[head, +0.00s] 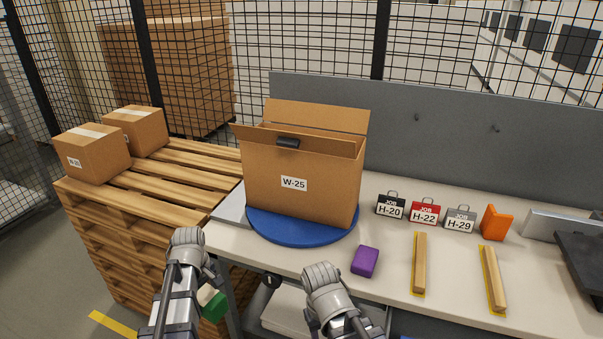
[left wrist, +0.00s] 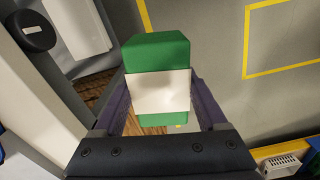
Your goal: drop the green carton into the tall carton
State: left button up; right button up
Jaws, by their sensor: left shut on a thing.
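The green carton (left wrist: 157,52) with a white band is between the fingers of my left gripper (left wrist: 160,98), which is shut on it. In the head view the green carton (head: 214,306) shows partly beside my left forearm, low and in front of the table's edge. The tall carton (head: 270,180), brown and labelled W-25, stands upright with its top flaps up on a blue round turntable (head: 300,234). A black clip (head: 288,142) sits on its front flap. My right arm shows at the bottom centre; its gripper fingers are not visible.
A purple block (head: 365,261), two wooden strips (head: 419,262), job tags (head: 425,211) and an orange piece (head: 496,222) lie right of the turntable. A pallet stack (head: 150,220) with two closed boxes (head: 93,152) stands left. A grey panel (head: 440,150) backs the table.

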notch_tip(320, 180, up, 18)
jog(key=p, duration=1.8)
jog(key=shift+r, duration=0.25)
